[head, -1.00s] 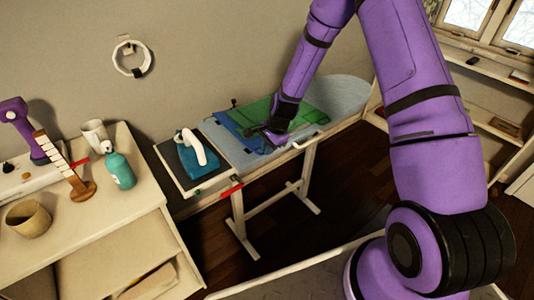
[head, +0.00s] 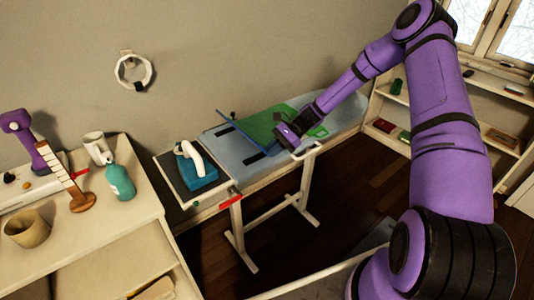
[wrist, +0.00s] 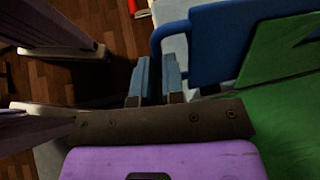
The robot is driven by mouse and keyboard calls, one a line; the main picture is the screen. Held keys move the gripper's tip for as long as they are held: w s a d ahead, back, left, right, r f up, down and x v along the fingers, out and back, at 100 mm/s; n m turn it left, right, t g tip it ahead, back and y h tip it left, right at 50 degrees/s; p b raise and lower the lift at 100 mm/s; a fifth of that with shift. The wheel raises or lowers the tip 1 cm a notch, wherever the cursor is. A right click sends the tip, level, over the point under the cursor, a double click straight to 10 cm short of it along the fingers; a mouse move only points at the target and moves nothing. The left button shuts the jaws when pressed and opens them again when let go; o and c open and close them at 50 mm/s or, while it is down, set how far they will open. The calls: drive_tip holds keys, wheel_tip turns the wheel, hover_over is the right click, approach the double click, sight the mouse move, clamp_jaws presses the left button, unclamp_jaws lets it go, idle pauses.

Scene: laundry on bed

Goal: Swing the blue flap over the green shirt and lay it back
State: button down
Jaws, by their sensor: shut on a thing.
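The green shirt (head: 262,124) lies on the ironing board, and in the wrist view it fills the lower right (wrist: 285,120). The blue flap (head: 238,130) shows in the head view as a thin blue edge along the shirt's left side. In the wrist view the flap (wrist: 212,45) is a blue panel with a rounded rim at the upper right, with green cloth beside it. My gripper (head: 290,136) is over the right part of the shirt. In the wrist view its fingers (wrist: 155,80) are close together at the flap's rim. The exact grip contact is hard to see.
The ironing board (head: 225,146) has bare cover left of the shirt. A teal iron (head: 197,172) stands on its left end. A dresser at the left holds a teal bottle (head: 120,182), a mug (head: 97,147) and a pot (head: 27,228). Shelves stand at the right.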

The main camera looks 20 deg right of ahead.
drive_tip(key=shift+w+d+r+m+g+y, duration=0.1)
drive_tip(key=shift+w+d+m+g+y, duration=0.15)
drive_tip(key=shift+d+y, duration=0.8)
drive_tip(key=shift+w+d+r+m+g+y, duration=0.1)
drive_tip(key=shift+w+d+m+g+y, duration=0.15)
drive_tip(key=shift+y, duration=1.5)
drive_tip(key=shift+w+d+m+g+y, duration=0.25)
drive_tip(key=shift+d+y, duration=0.4)
drive_tip(key=shift+y, duration=0.75)
drive_tip(key=shift+s, duration=0.1)
drive_tip(key=c, duration=1.5)
unclamp_jaws()
drive_tip(key=v, duration=1)
drive_tip(key=shift+d+f, duration=0.1)
drive_tip(key=shift+d, duration=0.25)
